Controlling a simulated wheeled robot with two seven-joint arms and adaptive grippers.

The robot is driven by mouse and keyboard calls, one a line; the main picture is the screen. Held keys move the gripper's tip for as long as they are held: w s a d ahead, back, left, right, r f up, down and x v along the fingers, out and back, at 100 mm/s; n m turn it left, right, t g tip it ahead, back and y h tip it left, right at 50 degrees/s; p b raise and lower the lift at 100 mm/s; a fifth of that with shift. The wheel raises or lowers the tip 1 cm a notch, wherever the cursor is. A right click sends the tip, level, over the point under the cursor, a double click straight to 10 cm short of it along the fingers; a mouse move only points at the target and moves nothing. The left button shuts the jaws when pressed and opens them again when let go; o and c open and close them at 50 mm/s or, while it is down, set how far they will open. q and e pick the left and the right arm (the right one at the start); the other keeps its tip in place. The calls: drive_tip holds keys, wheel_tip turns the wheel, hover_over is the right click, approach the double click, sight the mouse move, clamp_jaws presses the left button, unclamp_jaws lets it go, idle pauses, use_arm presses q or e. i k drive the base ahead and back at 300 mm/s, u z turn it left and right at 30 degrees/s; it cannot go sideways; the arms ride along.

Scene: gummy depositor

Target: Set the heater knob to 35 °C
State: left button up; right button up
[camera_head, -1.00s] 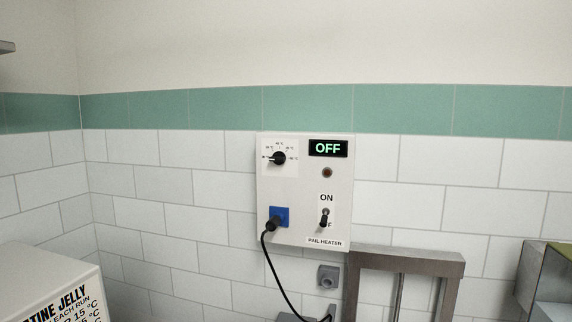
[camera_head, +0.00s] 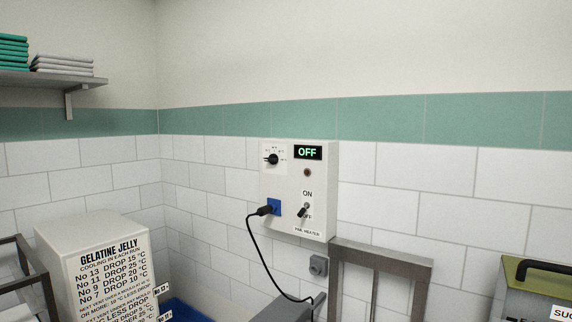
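The heater knob (camera_head: 271,159) is a black dial at the top left of a white wall panel labelled as the pail heater (camera_head: 309,219). The marks around the knob are too small to read; its pointer seems to face left. A display (camera_head: 308,152) on the panel reads OFF in green. A dark round lamp (camera_head: 307,172) sits below it. The toggle switch (camera_head: 303,210) is tilted down over the OFF label. A black plug (camera_head: 265,210) is in the blue socket (camera_head: 275,206). Neither gripper is in view.
A white box (camera_head: 92,235) with gelatine jelly cooling text stands at lower left. A grey metal frame (camera_head: 381,252) stands right of the panel's lower edge. A green-topped container (camera_head: 540,274) is at lower right. A shelf (camera_head: 50,78) with folded cloths is at upper left.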

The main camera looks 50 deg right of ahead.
sight(273, 158)
drive_tip(key=z, duration=0.8)
drive_tip(key=i, duration=0.5)
drive_tip(key=u, duration=0.05)
